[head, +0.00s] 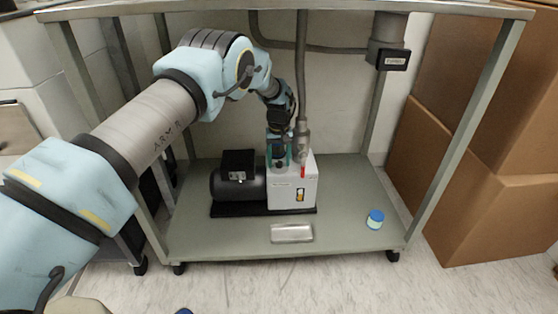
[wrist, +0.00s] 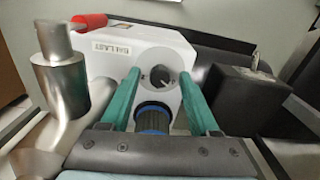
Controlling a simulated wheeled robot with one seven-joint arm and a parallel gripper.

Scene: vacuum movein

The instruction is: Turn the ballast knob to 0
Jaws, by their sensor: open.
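The white vacuum pump (head: 292,190) stands on the lower shelf of the cart. In the wrist view its white housing (wrist: 150,45) carries a label that reads BALLAST. Near the label is a round grey dial (wrist: 161,77) with a dark mark; I take it to be the ballast knob, but cannot read any numbers on it. My gripper (head: 278,160) is at the top of the pump. In the wrist view, its two teal fingers (wrist: 161,80) are open, one on each side of the dial. I cannot tell whether they touch it.
A black cap with a blue ring (wrist: 153,117) sits between the fingers, nearer the palm. A metal pipe fitting (wrist: 62,85) and a red handle (wrist: 90,21) are at left. The black motor (head: 238,185) is beside the pump. A tray (head: 292,233) and blue-lidded jar (head: 375,219) stand in front.

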